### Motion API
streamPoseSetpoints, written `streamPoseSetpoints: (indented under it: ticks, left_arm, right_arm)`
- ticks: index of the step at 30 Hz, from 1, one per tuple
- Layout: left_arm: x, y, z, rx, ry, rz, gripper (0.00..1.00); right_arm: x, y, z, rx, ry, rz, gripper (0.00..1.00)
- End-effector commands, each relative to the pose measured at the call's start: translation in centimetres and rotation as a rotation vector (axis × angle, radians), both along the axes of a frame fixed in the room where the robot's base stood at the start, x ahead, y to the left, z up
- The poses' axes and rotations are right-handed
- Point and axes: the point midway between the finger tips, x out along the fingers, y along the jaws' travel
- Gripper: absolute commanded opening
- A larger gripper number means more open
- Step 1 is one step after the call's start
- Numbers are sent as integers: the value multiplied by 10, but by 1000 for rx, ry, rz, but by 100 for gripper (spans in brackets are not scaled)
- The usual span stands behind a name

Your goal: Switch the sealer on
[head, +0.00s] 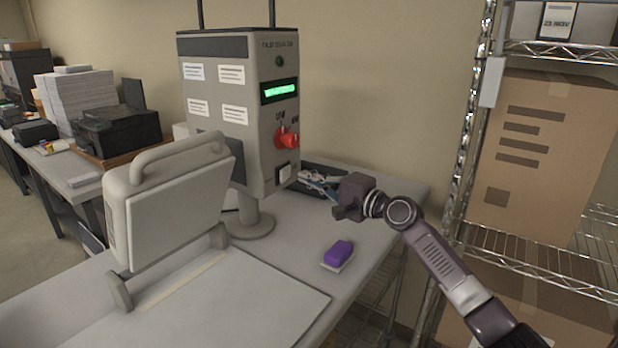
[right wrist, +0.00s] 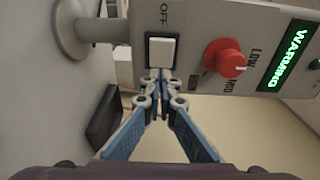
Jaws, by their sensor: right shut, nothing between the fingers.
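The sealer's grey control box (head: 215,147) stands on a post on the table. Its white rocker switch (head: 285,172) is low on the front panel; it also shows in the right wrist view (right wrist: 162,50), beside the word OFF. The green display (right wrist: 287,57) is lit and reads WARMING. A red knob (right wrist: 224,58) sits beside the switch, with LOW and MID marks. My right gripper (head: 305,178) is shut and empty, its fingertips (right wrist: 160,76) at the switch's edge. I cannot tell whether they press it. My left gripper is out of view.
The sealer's raised platen (head: 180,205) with a handle stands left of the box. A purple block (head: 339,253) lies on the table (head: 290,270). A black tray (head: 325,170) is behind my gripper. A wire shelf (head: 530,245) with cartons stands at right.

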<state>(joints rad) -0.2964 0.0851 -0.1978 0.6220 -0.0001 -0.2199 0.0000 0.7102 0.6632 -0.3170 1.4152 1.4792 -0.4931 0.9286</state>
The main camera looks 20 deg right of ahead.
Motion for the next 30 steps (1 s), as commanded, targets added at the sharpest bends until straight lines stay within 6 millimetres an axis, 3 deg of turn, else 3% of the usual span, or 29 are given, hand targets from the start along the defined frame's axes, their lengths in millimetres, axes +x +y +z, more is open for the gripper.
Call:
streamPoseSetpoints:
  ticks: [8, 18, 30]
  left_arm:
    - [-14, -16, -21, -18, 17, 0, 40]
    - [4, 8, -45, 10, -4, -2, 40]
    - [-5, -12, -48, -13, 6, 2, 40]
  right_arm:
    - [-26, -25, -5, -2, 0, 0, 0]
    - [-63, -63, -4, -2, 0, 0, 0]
    - [-71, -70, 0, 0, 0, 1, 0]
